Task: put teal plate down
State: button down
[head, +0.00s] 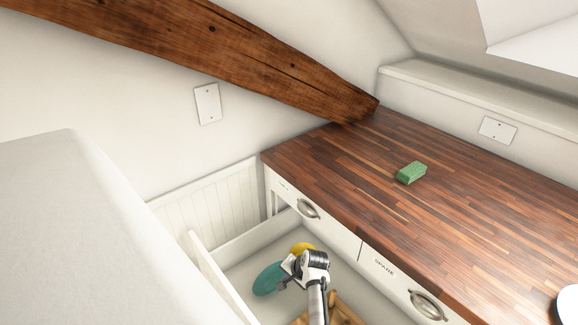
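The teal plate (268,279) is in the head view, inside or just above an open drawer low in the picture. My gripper (285,270) is at the plate's right edge and appears shut on it. The fingertips are small and partly hidden by my wrist, and I cannot tell whether the plate touches the drawer floor.
The open white drawer (235,255) also holds a yellow round thing (302,247) behind the plate and a wooden item (343,305). A green sponge (411,173) lies on the wooden worktop (465,215). A dark beam (200,45) slopes overhead.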

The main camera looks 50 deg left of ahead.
jog(key=shift+f, duration=0.45)
jog(key=shift+f, duration=0.1)
jog(key=c, duration=1.6)
grip_release()
